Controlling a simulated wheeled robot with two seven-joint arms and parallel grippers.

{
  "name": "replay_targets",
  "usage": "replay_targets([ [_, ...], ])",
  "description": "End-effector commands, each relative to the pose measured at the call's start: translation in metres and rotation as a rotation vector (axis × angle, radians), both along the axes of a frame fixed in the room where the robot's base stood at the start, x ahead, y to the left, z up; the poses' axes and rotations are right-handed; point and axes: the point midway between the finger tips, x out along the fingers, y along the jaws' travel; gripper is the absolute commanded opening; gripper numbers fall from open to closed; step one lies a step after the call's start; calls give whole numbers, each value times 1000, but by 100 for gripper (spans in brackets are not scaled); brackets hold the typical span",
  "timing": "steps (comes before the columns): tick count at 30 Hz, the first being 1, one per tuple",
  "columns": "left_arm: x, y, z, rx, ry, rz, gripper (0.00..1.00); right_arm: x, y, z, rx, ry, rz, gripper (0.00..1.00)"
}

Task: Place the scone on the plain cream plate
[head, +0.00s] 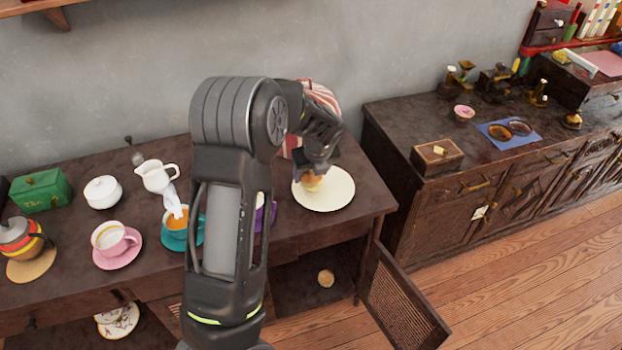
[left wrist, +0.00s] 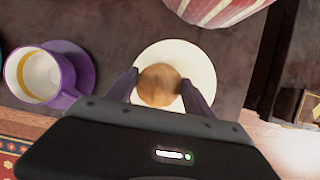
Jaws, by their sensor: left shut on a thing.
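The scone (left wrist: 159,85) is round and golden brown. My left gripper (left wrist: 160,88) is shut on it, with one finger on each side. In the left wrist view the scone appears over the plain cream plate (left wrist: 200,62). In the head view the plate (head: 335,190) lies near the right end of the dark table, and the scone (head: 311,183) shows at the left part of it, below my left gripper (head: 309,178). I cannot tell whether the scone touches the plate. My right gripper is not in view.
A purple cup (left wrist: 40,74) on a purple saucer stands left of the plate. A red-and-white striped thing (head: 320,98) stands behind it. A teal cup, pink cup (head: 112,239), white jug (head: 155,176) and green tin (head: 38,191) stand further left.

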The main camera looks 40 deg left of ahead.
Motion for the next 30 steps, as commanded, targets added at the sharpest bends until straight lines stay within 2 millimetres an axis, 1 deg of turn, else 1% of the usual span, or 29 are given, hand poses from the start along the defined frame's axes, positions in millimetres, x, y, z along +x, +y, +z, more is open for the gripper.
replay_targets([
  [3,-1,0,-18,0,4,-1,19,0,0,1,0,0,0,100],
  [6,0,0,-27,1,3,-1,19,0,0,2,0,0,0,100],
  [14,0,0,-28,0,0,0,19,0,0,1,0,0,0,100],
  [17,0,0,-31,0,0,0,19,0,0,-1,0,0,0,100],
  [18,0,0,-30,0,0,0,63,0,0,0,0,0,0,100],
  [25,0,0,-30,0,0,0,82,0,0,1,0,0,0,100],
  [30,0,0,-30,0,0,0,82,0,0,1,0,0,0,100],
])
